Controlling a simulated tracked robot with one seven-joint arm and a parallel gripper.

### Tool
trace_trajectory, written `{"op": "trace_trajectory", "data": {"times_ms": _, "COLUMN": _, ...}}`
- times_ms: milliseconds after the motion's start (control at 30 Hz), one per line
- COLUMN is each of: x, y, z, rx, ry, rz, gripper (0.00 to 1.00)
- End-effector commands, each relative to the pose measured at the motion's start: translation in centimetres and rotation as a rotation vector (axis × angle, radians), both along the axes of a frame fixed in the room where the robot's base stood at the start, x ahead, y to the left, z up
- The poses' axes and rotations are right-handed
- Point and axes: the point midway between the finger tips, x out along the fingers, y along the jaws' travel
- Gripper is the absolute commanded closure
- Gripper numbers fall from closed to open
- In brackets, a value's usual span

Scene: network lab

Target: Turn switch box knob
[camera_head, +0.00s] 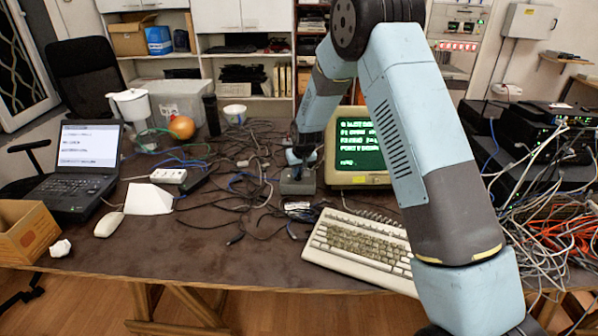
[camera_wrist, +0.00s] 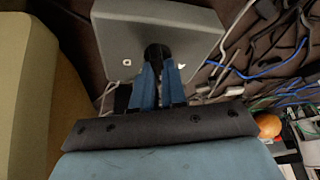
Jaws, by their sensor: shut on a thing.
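The switch box is a small grey box (camera_head: 298,184) on the desk, just left of the old monitor. In the wrist view its grey face (camera_wrist: 187,28) fills the top middle, with a small screw on each side. A dark round knob (camera_wrist: 156,52) stands out from this face. My gripper (camera_wrist: 157,72) has its two blue fingers closed around the knob, which they partly hide. In the head view my gripper (camera_head: 297,158) reaches down onto the box from above, and the knob is hidden there.
The monitor (camera_head: 356,180) stands close right of the box. A keyboard (camera_head: 365,249) lies in front. Tangled black cables (camera_head: 232,208) cover the desk to the left. Network gear with loose cables (camera_head: 540,150) fills the right side. A laptop (camera_head: 85,165) stands far left.

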Motion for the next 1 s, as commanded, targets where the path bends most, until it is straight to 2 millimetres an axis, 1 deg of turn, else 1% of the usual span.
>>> {"op": "trace_trajectory", "data": {"times_ms": 33, "x": -0.10, "y": -0.18, "z": -0.25, "rx": -0.003, "ry": 0.005, "rz": -0.003, "gripper": 1.00}}
{"op": "trace_trajectory", "data": {"times_ms": 667, "x": -0.20, "y": -0.09, "z": -0.37, "rx": -0.005, "ry": 0.008, "rz": -0.034, "gripper": 1.00}}
{"op": "trace_trajectory", "data": {"times_ms": 867, "x": -0.25, "y": -0.03, "z": -0.40, "rx": -0.006, "ry": 0.007, "rz": -0.080, "gripper": 1.00}}
{"op": "trace_trajectory", "data": {"times_ms": 1000, "x": -0.29, "y": 0.04, "z": -0.42, "rx": -0.006, "ry": 0.009, "rz": -0.149, "gripper": 1.00}}
